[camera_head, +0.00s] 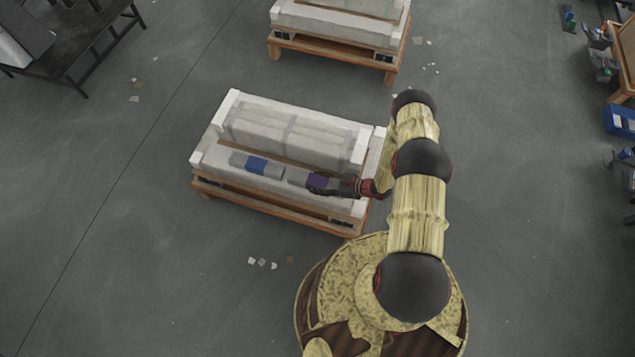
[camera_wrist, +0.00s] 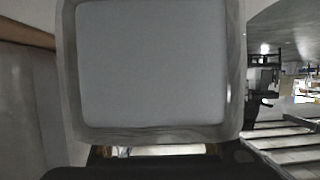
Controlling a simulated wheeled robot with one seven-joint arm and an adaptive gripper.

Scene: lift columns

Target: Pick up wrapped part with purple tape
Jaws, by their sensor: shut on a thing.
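The wrapped part with purple tape (camera_head: 298,177) is a grey block with a purple band, at the right end of the pallet's front ledge in the head view. My gripper (camera_head: 322,183) is shut on it around the purple band, coming from the right. In the wrist view the pale end face of the wrapped part (camera_wrist: 152,62) fills the middle, in clear wrapping. The fingers (camera_wrist: 160,165) are dark shapes along the bottom edge, and their tips are hidden. Whether the part touches the ledge cannot be told.
A wrapped part with blue tape (camera_head: 257,165) lies left of it on the same ledge. The wooden pallet (camera_head: 270,203) carries a long wrapped column (camera_head: 290,131) behind. Another loaded pallet (camera_head: 340,45) stands farther back. A dark table (camera_head: 85,50) is at upper left. The floor between is mostly clear.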

